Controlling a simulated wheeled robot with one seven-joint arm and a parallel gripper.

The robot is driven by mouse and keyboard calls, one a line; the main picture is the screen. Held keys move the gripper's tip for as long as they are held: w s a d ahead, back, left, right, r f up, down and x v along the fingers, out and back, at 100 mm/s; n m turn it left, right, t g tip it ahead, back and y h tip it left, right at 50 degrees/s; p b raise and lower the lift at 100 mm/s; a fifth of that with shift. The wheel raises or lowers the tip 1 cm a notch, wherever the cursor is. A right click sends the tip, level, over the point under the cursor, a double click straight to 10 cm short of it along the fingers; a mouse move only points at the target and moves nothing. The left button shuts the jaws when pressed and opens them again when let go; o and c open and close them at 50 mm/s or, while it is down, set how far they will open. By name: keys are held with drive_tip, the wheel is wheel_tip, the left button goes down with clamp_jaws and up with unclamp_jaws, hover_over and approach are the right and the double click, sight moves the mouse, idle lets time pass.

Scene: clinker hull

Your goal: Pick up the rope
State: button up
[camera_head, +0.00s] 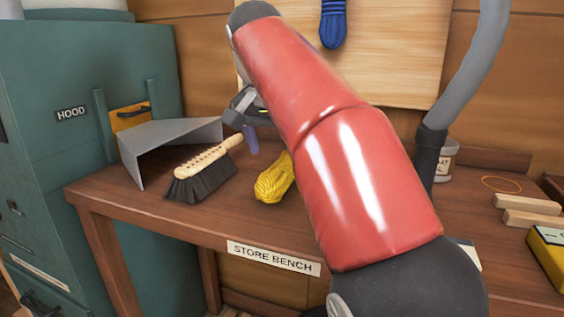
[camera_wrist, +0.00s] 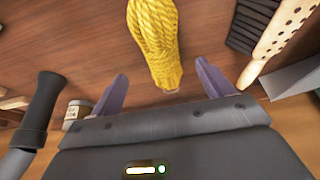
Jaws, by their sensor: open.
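A coiled yellow rope (camera_head: 273,181) lies on the wooden store bench, partly hidden behind my red arm in the head view. In the wrist view the rope (camera_wrist: 157,38) is at the top middle, ahead of my fingertips. My gripper (camera_wrist: 160,82) is open and empty, with its two purple fingers spread on either side of the rope's near end. In the head view my gripper (camera_head: 250,125) is mostly hidden behind my arm, above the bench beyond the rope. I cannot tell its exact height above the bench.
A brush (camera_head: 205,170) and a grey dustpan (camera_head: 150,150) lie left of the rope. A blue coil (camera_head: 333,22) hangs on the wall board. A can (camera_head: 447,160), wooden blocks (camera_head: 528,211) and a yellow box (camera_head: 552,253) are to the right. A teal hood cabinet (camera_head: 60,165) stands left.

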sight(280, 162)
drive_tip(key=shift+w+f, duration=0.25)
drive_tip(key=shift+f, duration=0.1)
drive_tip(key=b+x, duration=0.1)
drive_tip(key=x, duration=0.6)
drive_tip(key=shift+b, duration=0.4)
drive_tip(key=shift+a+r, duration=0.1)
drive_tip(key=c, duration=1.2)
